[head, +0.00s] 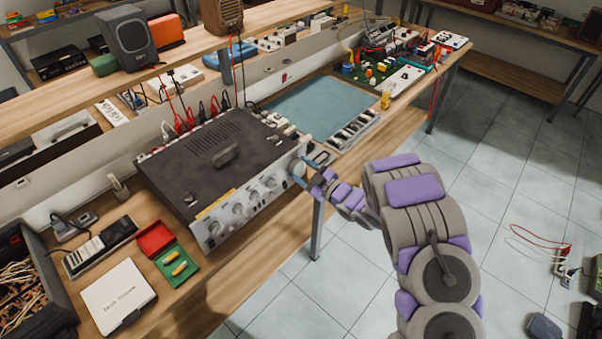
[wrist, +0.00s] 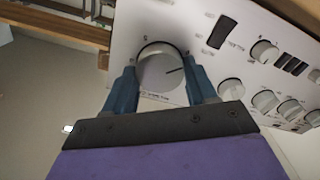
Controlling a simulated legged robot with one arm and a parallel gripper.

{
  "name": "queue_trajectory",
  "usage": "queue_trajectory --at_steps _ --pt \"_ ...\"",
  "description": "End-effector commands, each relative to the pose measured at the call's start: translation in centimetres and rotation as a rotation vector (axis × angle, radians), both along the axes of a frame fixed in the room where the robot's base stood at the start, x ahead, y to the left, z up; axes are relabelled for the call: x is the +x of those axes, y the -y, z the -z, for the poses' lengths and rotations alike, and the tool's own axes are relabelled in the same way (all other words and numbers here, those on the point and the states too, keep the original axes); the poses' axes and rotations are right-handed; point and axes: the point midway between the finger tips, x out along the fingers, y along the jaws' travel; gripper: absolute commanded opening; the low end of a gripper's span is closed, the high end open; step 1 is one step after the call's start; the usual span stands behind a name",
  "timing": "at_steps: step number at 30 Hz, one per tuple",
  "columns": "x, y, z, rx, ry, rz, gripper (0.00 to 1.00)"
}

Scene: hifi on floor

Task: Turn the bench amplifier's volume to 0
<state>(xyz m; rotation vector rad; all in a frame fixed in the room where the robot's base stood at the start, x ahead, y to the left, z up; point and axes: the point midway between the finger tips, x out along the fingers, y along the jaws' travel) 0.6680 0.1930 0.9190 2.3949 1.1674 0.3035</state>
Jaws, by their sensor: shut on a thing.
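The bench amplifier (head: 215,180) is a dark-topped box with a silver front panel, standing on the wooden bench in the head view. In the wrist view its front panel (wrist: 200,45) fills the upper right. The large round volume knob (wrist: 160,68) sits between the two blue fingers of my gripper (wrist: 163,85), which are shut on its sides. A dark pointer line on the knob points right and slightly up. A "5" is printed at the knob's upper left; the other scale marks are hidden or too small to read. In the head view my gripper (head: 298,170) is at the panel's right end.
Smaller knobs (wrist: 265,100) and a black rocker switch (wrist: 222,32) lie right of the large knob in the wrist view. Cables plug in behind the amplifier. A red and green box (head: 168,255) and white case (head: 117,297) lie left. The floor in front is open.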

Motion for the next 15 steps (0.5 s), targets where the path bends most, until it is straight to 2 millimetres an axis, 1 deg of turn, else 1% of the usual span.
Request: queue_trajectory --at_steps 6,15 --pt "0.03 0.06 -0.06 -0.041 0.057 0.002 0.26" --pt "0.02 -0.04 -0.10 -0.057 0.075 0.002 0.26"
